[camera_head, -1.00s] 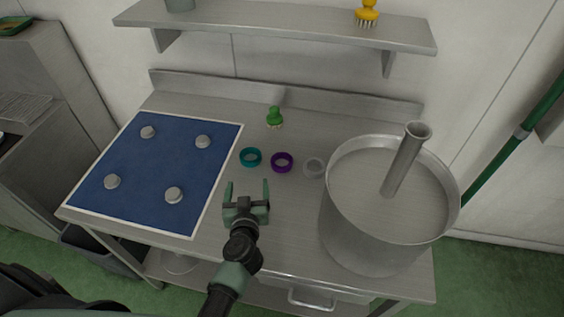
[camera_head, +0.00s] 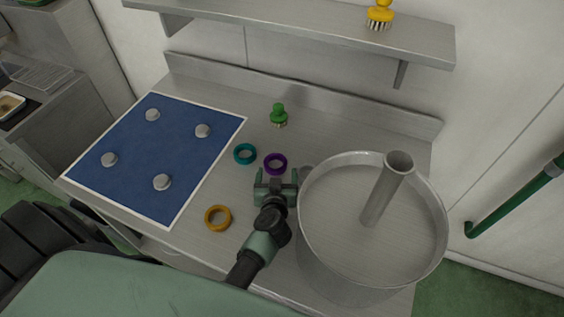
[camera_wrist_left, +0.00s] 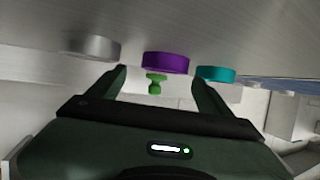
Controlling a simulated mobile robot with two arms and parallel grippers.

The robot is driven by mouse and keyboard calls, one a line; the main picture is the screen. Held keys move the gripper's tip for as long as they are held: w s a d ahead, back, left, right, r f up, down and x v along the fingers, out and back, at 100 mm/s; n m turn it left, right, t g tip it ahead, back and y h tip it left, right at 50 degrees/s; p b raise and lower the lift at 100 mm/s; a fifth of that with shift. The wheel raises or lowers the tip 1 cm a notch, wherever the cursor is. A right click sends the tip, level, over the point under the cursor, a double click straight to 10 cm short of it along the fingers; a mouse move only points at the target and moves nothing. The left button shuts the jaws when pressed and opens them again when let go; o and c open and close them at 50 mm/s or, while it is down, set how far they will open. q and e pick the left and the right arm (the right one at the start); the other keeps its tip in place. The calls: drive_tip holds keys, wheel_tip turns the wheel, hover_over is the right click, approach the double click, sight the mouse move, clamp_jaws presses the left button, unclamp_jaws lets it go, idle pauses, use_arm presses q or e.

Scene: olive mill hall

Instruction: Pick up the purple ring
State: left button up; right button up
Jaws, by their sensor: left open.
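The purple ring (camera_head: 266,163) lies flat on the steel worktop, between the teal ring and the pot. My left gripper (camera_head: 277,176) is open and empty, just on the near side of the purple ring. In the left wrist view, which looks upside down, the purple ring (camera_wrist_left: 165,62) shows beyond and between the open fingers of the left gripper (camera_wrist_left: 160,78). I see no contact between them. My right gripper is not in view.
A teal ring (camera_head: 236,154) lies left of the purple one, and a grey ring (camera_head: 306,169) lies right, partly hidden by the large pot (camera_head: 340,262). An orange ring (camera_head: 208,217) lies nearer. A green brush (camera_head: 279,115) stands behind. A blue mat (camera_head: 150,145) carries several grey knobs.

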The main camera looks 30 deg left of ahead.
sight(276, 157)
use_arm(q)
drive_tip(key=shift+w+a+f, duration=0.2)
drive_tip(key=shift+w+a, duration=0.15)
drive_tip(key=shift+a, duration=0.1)
drive_tip(key=shift+w+a+f, duration=0.15)
drive_tip(key=shift+w+a, duration=0.15)
drive_tip(key=shift+a, duration=0.15)
drive_tip(key=x, duration=0.2)
drive_tip(key=shift+w+f+b, duration=0.1)
drive_tip(key=shift+w+b, duration=0.2)
drive_tip(key=shift+b, duration=0.05)
drive_tip(key=shift+w+f, duration=0.15)
drive_tip(key=shift+w, duration=0.3)
drive_tip(key=shift+a, duration=0.15)
drive_tip(key=c, duration=1.3)
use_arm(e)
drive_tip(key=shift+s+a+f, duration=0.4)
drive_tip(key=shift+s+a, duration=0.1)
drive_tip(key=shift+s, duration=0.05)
